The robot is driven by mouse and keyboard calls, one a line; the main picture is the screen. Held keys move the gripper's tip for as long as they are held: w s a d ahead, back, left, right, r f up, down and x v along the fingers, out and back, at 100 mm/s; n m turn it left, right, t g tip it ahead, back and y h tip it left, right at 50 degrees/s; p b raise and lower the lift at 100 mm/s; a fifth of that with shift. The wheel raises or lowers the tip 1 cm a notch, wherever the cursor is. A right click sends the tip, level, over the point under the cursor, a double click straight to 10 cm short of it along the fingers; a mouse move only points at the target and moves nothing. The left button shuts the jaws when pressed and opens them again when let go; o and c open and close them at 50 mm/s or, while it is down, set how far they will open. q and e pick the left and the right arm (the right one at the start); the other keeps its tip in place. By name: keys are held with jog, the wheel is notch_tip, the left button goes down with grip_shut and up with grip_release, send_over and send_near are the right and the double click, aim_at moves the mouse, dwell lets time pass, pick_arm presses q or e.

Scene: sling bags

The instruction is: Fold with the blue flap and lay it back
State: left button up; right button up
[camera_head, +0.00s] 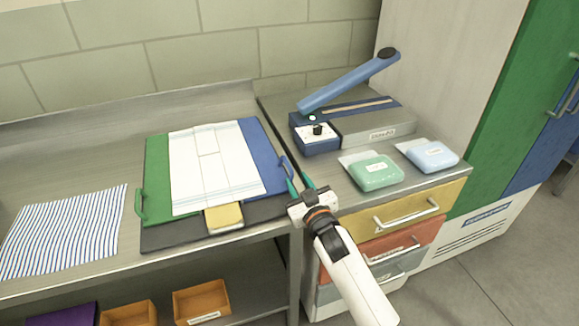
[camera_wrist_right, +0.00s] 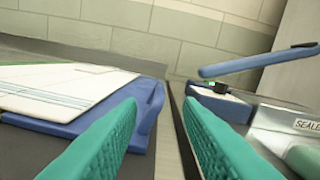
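A folding board (camera_head: 180,235) lies on the steel counter, with a green flap (camera_head: 157,165) on its left and a blue flap (camera_head: 262,150) on its right. The blue flap lies flat, its handle (camera_head: 288,170) at its right edge; it also shows in the wrist view (camera_wrist_right: 140,105). A white lined cloth (camera_head: 210,165) lies flat over the board's middle and partly over both flaps. My right gripper (camera_head: 301,182) is open and empty, its teal fingertips close to the blue handle. I cannot tell whether they touch. My left gripper is out of view.
A striped cloth (camera_head: 65,230) lies at the left. A yellow tab (camera_head: 224,217) shows at the board's front. A sealer with a raised blue arm (camera_head: 345,82) stands on the right cabinet, beside green (camera_head: 376,171) and blue (camera_head: 432,155) packets. Orange bins (camera_head: 200,302) sit below.

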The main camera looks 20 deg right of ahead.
aim_at(293, 174)
jog(key=w, duration=0.5)
jog(key=shift+a+f, duration=0.1)
jog(key=shift+a, duration=0.05)
jog(key=shift+w, duration=0.85)
jog(key=shift+a, duration=0.1)
jog(key=c, duration=0.5)
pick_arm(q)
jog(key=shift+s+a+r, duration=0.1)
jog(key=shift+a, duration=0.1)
pick_arm(e)
grip_shut()
